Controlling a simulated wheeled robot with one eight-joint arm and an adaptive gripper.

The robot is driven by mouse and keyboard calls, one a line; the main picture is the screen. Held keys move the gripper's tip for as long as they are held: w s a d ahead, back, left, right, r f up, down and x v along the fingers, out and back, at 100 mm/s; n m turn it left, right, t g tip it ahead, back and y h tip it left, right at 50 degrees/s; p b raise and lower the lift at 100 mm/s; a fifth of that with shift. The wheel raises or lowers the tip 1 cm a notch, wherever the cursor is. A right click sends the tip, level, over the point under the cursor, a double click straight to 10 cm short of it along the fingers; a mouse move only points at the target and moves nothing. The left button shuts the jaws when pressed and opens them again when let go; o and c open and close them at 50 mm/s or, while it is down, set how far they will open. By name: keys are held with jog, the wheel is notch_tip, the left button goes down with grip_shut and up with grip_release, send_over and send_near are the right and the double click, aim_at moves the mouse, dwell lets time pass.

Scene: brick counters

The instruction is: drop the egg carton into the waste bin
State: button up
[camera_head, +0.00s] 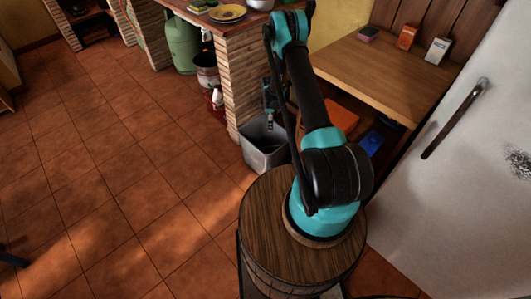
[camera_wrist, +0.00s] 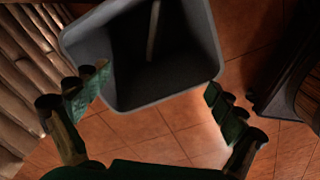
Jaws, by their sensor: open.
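The grey waste bin (camera_head: 262,160) stands on the floor beside the brick counter pillar. In the wrist view the bin (camera_wrist: 100,48) fills the upper middle, its opening facing the camera. A thin pale strip (camera_wrist: 153,30) shows inside the dark bin; I cannot tell whether it is part of an egg carton. I cannot make out an egg carton elsewhere. My gripper (camera_head: 270,107) is above the bin, pointing down. In the wrist view my gripper (camera_wrist: 156,97) is open, its fingers spread wide with nothing between them, near the bin's rim.
A brick pillar (camera_head: 247,90) stands close behind the bin. A wooden table (camera_head: 395,70) with small boxes is at the right, next to a white fridge (camera_head: 450,190). A green gas cylinder (camera_head: 182,45) stands under the counter.

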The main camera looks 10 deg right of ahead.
notch_tip(320, 180, up, 8)
dwell(0.4)
jog(key=shift+r, duration=0.1)
